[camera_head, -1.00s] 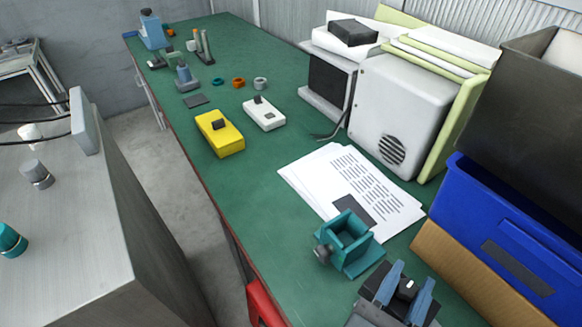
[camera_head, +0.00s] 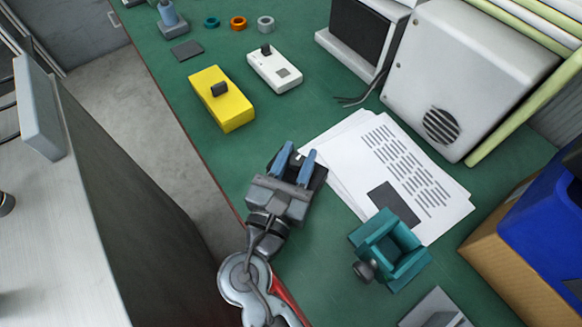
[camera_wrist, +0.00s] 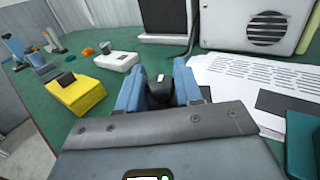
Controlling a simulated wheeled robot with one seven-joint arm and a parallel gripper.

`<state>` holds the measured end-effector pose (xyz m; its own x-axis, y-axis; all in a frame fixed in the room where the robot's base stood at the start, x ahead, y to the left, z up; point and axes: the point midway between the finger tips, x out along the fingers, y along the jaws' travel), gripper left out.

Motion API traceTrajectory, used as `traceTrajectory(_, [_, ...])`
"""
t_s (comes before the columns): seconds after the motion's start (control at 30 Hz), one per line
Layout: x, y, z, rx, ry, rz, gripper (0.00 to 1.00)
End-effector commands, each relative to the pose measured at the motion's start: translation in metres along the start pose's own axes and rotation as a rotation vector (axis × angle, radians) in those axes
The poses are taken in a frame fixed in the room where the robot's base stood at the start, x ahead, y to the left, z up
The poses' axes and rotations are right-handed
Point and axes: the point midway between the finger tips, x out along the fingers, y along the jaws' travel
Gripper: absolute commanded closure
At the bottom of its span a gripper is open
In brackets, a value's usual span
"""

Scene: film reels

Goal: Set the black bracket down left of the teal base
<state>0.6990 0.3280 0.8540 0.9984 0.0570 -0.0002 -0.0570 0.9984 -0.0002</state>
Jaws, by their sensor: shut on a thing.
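The teal base (camera_head: 405,262), a square open-topped block with a dark knob on its side, stands on the green bench beside the papers. Its edge also shows at the right of the wrist view (camera_wrist: 304,145). My gripper (camera_head: 297,163) is to the left of the teal base and farther up the picture, left of the papers. Its blue fingers are shut on the black bracket (camera_wrist: 160,92), which is mostly hidden between and behind them. Dark parts of the bracket show beside the fingers in the head view (camera_head: 319,177). I cannot tell whether it touches the bench.
A yellow box (camera_head: 228,105) and a white box (camera_head: 275,70) lie beyond my gripper. Papers (camera_head: 395,165) lie to its right. A large white case (camera_head: 465,75) and blue bin (camera_head: 550,225) bound the right side. Green bench is bare between gripper and yellow box.

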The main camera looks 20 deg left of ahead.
Motion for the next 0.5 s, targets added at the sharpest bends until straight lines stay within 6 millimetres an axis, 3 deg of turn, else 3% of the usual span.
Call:
traceTrajectory(0.13, [0.003, 0.011, -0.007, 0.000, -0.001, -0.001, 1.00])
traceTrajectory(0.5, [0.003, 0.012, -0.046, 0.000, -0.001, -0.001, 1.00])
